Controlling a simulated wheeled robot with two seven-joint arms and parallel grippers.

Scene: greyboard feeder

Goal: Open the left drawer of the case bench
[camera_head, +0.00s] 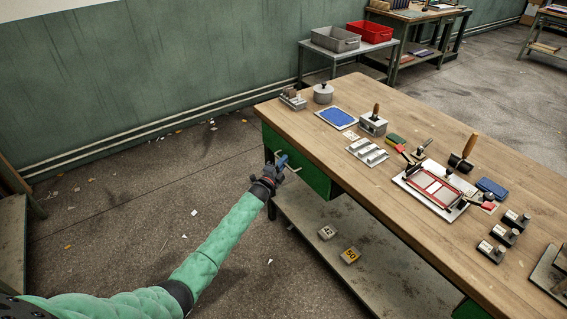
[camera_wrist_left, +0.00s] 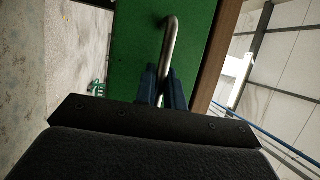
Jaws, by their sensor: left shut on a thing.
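The case bench (camera_head: 330,145) has a wooden top, and a green drawer (camera_head: 310,165) sits under its left end. In the left wrist view the green drawer front (camera_wrist_left: 135,45) fills the middle, with a bent metal bar handle (camera_wrist_left: 170,40) on it. My left gripper (camera_head: 282,162) is at the drawer front. In the left wrist view its blue fingers (camera_wrist_left: 161,85) are on both sides of the handle and shut on it. From the head view I cannot tell whether the drawer is out at all. My right gripper is not in view.
The bench top holds a blue pad (camera_head: 337,117), a white-and-red frame (camera_head: 436,187) and small metal tools. A lower shelf (camera_head: 320,222) carries two small numbered blocks. Open floor (camera_head: 150,190) lies left of the bench. A side table with grey and red bins (camera_head: 370,32) stands behind.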

